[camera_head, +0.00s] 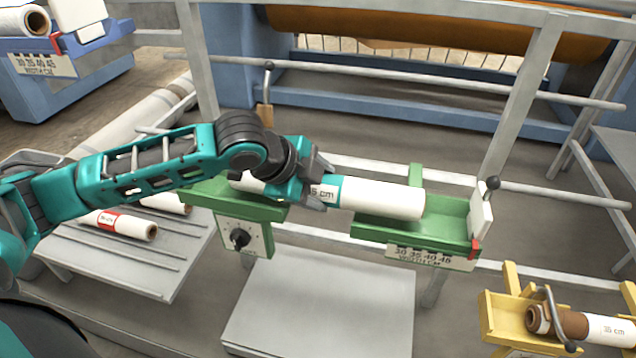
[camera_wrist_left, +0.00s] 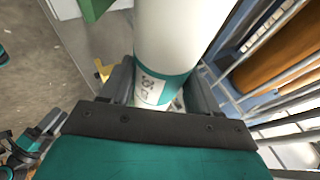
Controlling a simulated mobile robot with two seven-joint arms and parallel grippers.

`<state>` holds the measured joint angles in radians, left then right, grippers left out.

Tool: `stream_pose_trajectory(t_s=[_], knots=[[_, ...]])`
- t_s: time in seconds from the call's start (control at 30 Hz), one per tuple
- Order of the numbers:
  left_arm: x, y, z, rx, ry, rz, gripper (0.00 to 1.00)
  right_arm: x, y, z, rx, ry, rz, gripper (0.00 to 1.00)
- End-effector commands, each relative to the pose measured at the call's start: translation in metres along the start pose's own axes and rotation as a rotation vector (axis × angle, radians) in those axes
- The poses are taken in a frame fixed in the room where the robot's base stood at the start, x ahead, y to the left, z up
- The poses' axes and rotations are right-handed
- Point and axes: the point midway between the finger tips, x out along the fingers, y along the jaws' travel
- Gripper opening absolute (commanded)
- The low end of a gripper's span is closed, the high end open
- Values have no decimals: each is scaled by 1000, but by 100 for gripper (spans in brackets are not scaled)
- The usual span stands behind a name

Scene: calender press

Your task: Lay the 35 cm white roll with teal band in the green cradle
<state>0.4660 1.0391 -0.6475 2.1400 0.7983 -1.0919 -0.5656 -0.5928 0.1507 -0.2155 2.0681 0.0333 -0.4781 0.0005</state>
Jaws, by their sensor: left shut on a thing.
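The white roll with teal band (camera_head: 385,198) lies level along the green cradle (camera_head: 450,227), its right end over the cradle's right trough. I cannot tell whether it rests on the cradle or hangs just above it. My left gripper (camera_head: 318,186) is shut around the roll at the band, where the printed "35 cm" is partly covered. In the left wrist view the roll (camera_wrist_left: 180,30) runs up out of the jaws. My arm hides part of the roll's left half and the cradle's left trough.
A white end stop with a black knob (camera_head: 481,210) stands at the cradle's right end. A dial box (camera_head: 240,236) hangs below its left part. Grey rails run behind. A yellow cradle (camera_head: 500,317) holds another roll at right. A red-banded roll (camera_head: 125,223) lies on the grey rack at left.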

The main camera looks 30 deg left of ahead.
Motion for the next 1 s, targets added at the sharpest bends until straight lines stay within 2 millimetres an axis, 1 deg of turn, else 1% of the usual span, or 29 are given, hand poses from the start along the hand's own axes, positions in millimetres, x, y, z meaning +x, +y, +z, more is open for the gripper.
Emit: stream_pose_trajectory(t_s=[0.6, 0.63, 0.9, 0.93, 1.0], knots=[[6, 4, 2, 0, 2, -3, 12, 0, 0, -1, -1, 3, 0, 43], [6, 4, 2, 0, 2, -4, 63, 0, 0, -1, -1, 3, 0, 43], [7, 4, 2, 0, 1, -2, 89, 0, 0, -1, -1, 3, 1, 43], [7, 4, 2, 0, 1, -2, 91, 0, 0, -1, -1, 3, 1, 43], [7, 5, 3, 0, 1, -1, 91, 0, 0, -1, -1, 3, 1, 43]])
